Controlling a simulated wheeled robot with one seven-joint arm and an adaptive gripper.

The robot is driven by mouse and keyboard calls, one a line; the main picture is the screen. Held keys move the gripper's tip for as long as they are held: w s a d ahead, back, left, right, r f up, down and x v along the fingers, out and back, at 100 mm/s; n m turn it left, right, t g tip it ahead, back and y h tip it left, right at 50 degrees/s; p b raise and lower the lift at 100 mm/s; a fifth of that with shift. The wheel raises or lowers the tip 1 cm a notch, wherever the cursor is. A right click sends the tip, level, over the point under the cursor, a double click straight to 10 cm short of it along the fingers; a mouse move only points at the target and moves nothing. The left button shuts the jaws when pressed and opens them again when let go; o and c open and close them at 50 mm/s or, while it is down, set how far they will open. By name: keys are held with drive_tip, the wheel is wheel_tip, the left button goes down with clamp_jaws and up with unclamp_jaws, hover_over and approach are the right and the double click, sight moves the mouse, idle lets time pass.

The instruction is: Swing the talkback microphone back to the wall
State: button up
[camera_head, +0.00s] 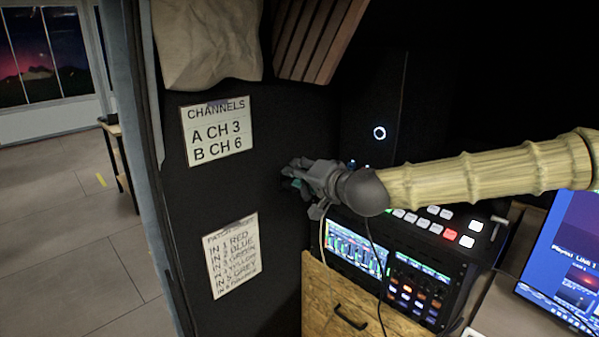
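My gripper (297,178) is at the end of my arm, which reaches in from the right. It is in front of the black wall, to the right of the two paper signs. A small teal patch shows at its fingers; I cannot tell what it belongs to. I cannot make out the talkback microphone for certain; it may be hidden behind my gripper and wrist. Whether the fingers are open or shut on something is not clear. The black wall (275,250) stands behind and to the left of my gripper.
A switcher console (420,285) with lit buttons and a screen sits on a wooden drawer unit (325,305) below my wrist. Cables hang near it. A monitor (565,265) stands at right. A wooden slatted piece (318,35) and a beige bag (205,40) are above. Open floor (60,220) lies left.

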drive_tip(key=shift+c, duration=0.2)
clamp_jaws()
